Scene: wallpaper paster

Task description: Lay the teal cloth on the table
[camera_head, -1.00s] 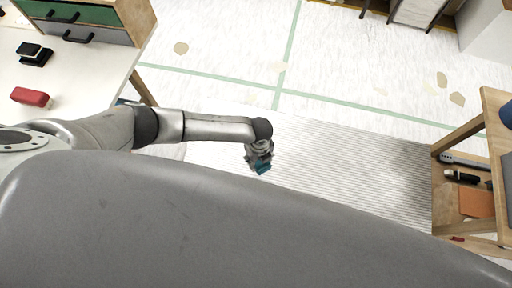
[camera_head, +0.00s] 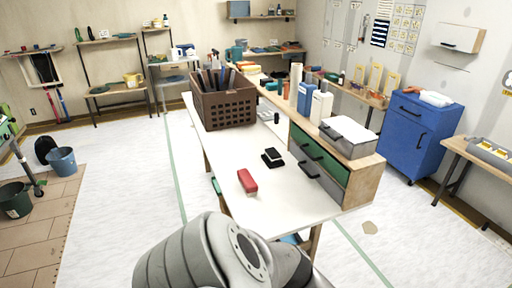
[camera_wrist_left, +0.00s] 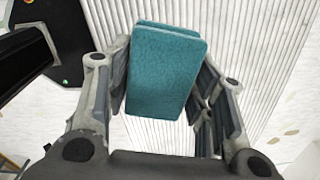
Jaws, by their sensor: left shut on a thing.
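The teal cloth (camera_wrist_left: 163,72) is a folded block between the fingers of my left gripper (camera_wrist_left: 160,95) in the left wrist view. The gripper is shut on it, and ribbed light flooring shows behind it. In the head view my left arm is at the bottom, but its gripper and the cloth are out of the picture. The white-topped table (camera_head: 275,208) stands in the middle of the head view. My right gripper is in neither view.
On the table are a red block (camera_head: 247,181), a small black item (camera_head: 272,157), a brown crate (camera_head: 224,104) with tools and a green-and-grey drawer unit (camera_head: 322,168). The table's front part beside the red block is bare. A blue cabinet (camera_head: 414,137) stands right.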

